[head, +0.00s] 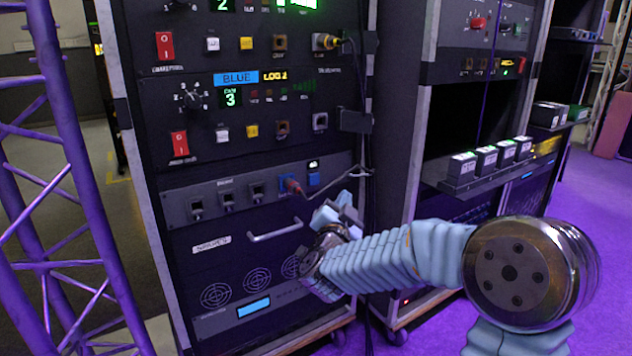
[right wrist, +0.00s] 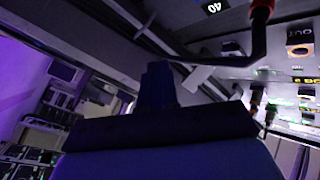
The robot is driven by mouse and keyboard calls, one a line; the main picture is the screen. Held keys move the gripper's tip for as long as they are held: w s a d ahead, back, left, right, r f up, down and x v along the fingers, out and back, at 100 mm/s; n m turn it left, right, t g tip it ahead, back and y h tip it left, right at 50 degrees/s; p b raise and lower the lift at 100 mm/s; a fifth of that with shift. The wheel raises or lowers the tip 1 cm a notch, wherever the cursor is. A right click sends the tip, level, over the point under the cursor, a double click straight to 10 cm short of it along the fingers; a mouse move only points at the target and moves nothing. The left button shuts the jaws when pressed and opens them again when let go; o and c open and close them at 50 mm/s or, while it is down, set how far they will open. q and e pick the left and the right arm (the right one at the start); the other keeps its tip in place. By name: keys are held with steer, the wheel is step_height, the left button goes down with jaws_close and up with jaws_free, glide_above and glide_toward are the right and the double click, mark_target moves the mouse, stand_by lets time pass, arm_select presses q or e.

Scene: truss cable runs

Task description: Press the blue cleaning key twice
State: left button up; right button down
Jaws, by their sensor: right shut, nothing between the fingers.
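The blue key (head: 314,180) is a small square button on the grey patch panel (head: 240,198) of the left rack, below a small lit display (head: 313,164). A red plug (head: 293,186) with a dark cable sits in a blue socket just left of it. My right gripper (head: 343,203) is shut and empty, a little below and right of the key, apart from it in the head view. Its dark fingers (right wrist: 160,85) show in the right wrist view, where I cannot make out the key. My left gripper is not in view.
The plug's cable (right wrist: 258,45) hangs close to my right gripper. A drawer handle (head: 275,231) juts out below the panel. A second rack (head: 435,120) with a shelf of small boxes stands to the right. A purple truss (head: 65,150) stands at the left.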

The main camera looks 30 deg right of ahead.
mark_target(314, 179)
steer(key=shift+w, duration=0.1)
steer(key=shift+w+a+f+p, duration=0.15)
steer(key=shift+w+p, duration=0.2)
steer(key=shift+w, duration=1.1)
steer(key=shift+w+a+r+p, duration=0.1)
steer(key=shift+w+p, duration=0.3)
steer(key=shift+w, duration=1.05)
steer(key=shift+w+a+f+p, duration=0.15)
steer(key=shift+w+p, duration=0.2)
steer(key=shift+w, duration=1.1)
steer(key=shift+w+r, duration=0.15)
steer(key=shift+w+r, duration=0.1)
steer(key=shift+w, duration=0.1)
